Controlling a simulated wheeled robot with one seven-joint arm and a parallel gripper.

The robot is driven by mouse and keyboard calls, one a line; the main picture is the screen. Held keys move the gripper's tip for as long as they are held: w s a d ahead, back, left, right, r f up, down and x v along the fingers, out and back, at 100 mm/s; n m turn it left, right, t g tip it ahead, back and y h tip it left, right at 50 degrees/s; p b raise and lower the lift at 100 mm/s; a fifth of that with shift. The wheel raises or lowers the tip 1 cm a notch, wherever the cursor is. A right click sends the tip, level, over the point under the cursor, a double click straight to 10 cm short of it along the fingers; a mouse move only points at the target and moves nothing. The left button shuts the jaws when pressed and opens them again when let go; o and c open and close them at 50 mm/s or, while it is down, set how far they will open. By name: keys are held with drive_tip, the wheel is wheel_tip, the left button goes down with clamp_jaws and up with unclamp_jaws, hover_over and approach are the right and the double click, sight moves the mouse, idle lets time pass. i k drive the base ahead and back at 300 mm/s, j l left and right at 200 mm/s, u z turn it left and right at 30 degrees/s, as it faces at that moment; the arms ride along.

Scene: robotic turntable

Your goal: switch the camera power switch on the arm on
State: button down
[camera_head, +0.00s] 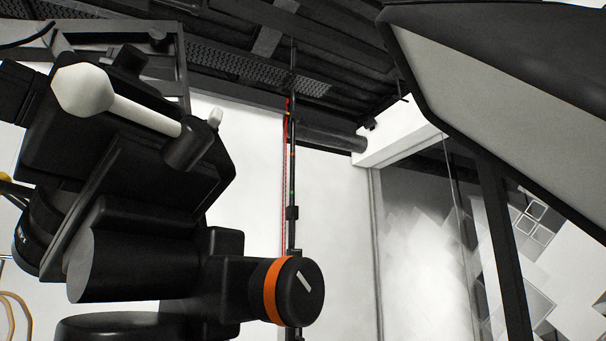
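A black camera-like unit (110,145) fills the left side, with a lens-like barrel at its left edge. A pale lever (130,112) with a broad faceted end slants down to the right into a black socket on it. A small white nub (215,118) shows beside that socket. Below, a black round knob (303,291) with an orange ring and a short slanted white mark faces right. I cannot tell which of these is the camera power switch, nor whether it is on. My gripper is not in view.
A large black-framed panel (500,85) with a pale face hangs at the upper right. A thin dark pole (291,200) stands behind the knob. A white wall (340,230) and a dark ceiling lie beyond. The space right of the knob looks open.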

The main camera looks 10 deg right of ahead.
sight(215, 119)
drive_tip(key=i+l, duration=0.2)
drive_tip(key=i+l+u, duration=0.1)
drive_tip(key=l, duration=0.3)
drive_tip(key=i+l, duration=0.3)
